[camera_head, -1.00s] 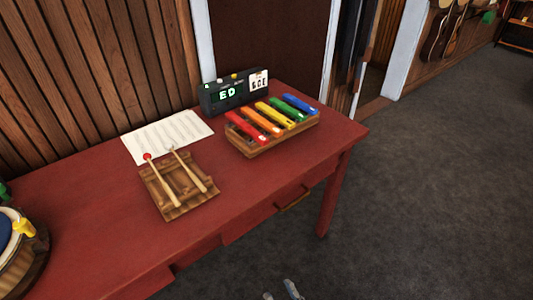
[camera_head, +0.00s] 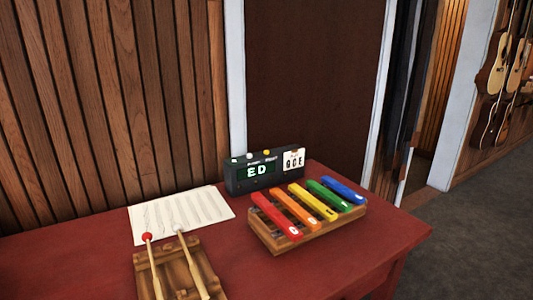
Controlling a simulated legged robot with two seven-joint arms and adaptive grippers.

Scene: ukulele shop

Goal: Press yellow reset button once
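A dark box-shaped device (camera_head: 232,180) stands at the back of the red table, behind the xylophone. Neither of my grippers shows in the current view.
A xylophone (camera_head: 306,234) with colored bars stands just in front of the device. A music sheet (camera_head: 180,213) and a wooden rack (camera_head: 178,272) with two mallets lie to the left. The red table (camera_head: 90,262) has bare room at left and front right.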

